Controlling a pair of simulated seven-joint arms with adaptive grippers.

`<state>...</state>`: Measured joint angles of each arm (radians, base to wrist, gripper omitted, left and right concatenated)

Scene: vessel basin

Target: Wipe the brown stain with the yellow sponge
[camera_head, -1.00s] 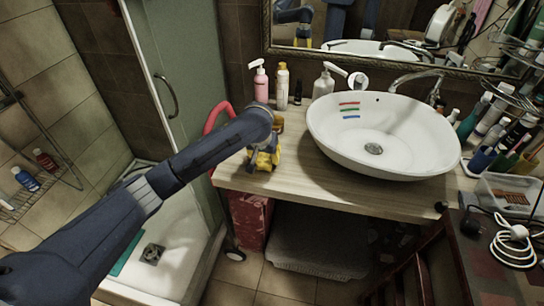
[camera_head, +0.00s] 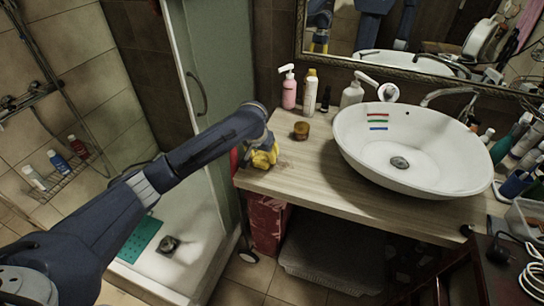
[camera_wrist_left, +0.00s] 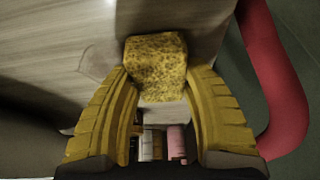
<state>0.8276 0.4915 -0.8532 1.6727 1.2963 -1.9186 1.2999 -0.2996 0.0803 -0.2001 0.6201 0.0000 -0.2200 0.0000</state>
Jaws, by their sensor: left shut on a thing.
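The yellow sponge (camera_wrist_left: 157,65) is a speckled block between the two yellow fingers of my left gripper (camera_head: 262,158), which is shut on it. In the head view the gripper points down at the left end of the wooden counter (camera_head: 330,185). The sponge is hard to tell from the yellow fingers there. A faint brownish mark (camera_head: 284,165) shows on the wood just right of the gripper; it may be the stain. I cannot tell whether the sponge touches the counter. My right gripper is not in view.
A pink pump bottle (camera_head: 289,90) and other bottles stand at the back. The white basin (camera_head: 405,185) fills the counter's right side. A red curved tube (camera_wrist_left: 275,85) is close beside the gripper.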

